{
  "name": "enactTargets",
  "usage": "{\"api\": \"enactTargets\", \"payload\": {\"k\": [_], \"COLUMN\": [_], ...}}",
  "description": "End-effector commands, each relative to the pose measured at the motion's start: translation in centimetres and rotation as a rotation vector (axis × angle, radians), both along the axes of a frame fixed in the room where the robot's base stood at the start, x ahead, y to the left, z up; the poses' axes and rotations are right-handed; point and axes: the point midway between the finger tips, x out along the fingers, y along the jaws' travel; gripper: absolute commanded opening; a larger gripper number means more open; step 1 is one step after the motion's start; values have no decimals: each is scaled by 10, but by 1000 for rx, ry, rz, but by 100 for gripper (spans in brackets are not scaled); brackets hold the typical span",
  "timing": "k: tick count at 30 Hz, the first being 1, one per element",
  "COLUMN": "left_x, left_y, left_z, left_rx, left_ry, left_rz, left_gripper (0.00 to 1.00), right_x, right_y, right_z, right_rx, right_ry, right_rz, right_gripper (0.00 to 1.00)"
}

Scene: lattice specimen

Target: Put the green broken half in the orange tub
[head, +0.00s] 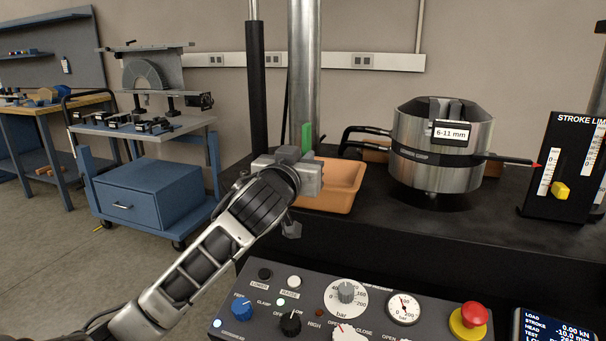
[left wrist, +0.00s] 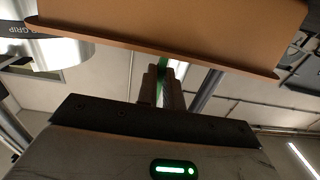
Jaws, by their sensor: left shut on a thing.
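The green broken half (head: 306,138) stands upright above my left gripper (head: 300,158) in the head view. The gripper is shut on it, at the left side of the orange tub (head: 343,186). In the left wrist view a sliver of the green half (left wrist: 161,76) shows between the fingers (left wrist: 161,88), and the tub (left wrist: 170,28) fills the top of the picture. The tub sits on the black machine table; its left part is hidden behind my gripper. I cannot tell whether the green half is over the rim or beside it. My right gripper is not in view.
A steel cylinder labelled 6-11 mm (head: 442,145) stands right of the tub, with black handles reaching toward it. A steel column (head: 304,70) rises behind. A control panel (head: 350,300) with knobs and a red button lies in front. A stroke-limit board (head: 570,165) stands at right.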

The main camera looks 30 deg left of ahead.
Motion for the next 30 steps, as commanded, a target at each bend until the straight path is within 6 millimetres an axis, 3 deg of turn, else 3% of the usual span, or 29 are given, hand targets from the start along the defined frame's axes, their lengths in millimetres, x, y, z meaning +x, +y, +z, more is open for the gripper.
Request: {"api": "enactTargets", "payload": {"k": [1, 5, 28, 30], "left_x": [-1, -1, -1, -1], "left_y": [-1, -1, -2, -2], "left_z": [-12, -24, -39, -40], "left_rx": [3, 2, 0, -1], "left_ry": [6, 3, 8, 11], "left_rz": [-2, -2, -1, -1], "left_gripper": [0, 0, 0, 22], "right_x": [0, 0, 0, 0], "right_y": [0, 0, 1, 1], "right_z": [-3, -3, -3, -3], "right_rx": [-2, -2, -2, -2], "right_ry": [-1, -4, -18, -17], "right_rz": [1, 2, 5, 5], "right_gripper": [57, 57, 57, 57]}}
